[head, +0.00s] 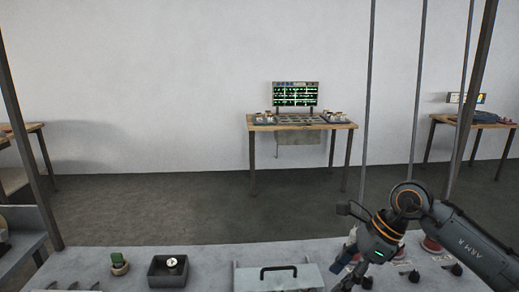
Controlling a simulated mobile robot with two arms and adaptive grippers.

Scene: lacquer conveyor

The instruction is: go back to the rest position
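My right arm comes in from the right over the bench, and its gripper (345,276) points down near the bench's front edge. The light finger parts are small and partly cut off by the frame's lower edge, so I cannot tell whether it is open or what is between the fingers. My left gripper is not in view.
A grey bench (215,262) spans the front. On it are a small potted cactus (119,264), a dark square box (168,271) with a round pale item, and a grey lid with a black handle (279,273). Small red and dark items (432,246) sit under my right arm.

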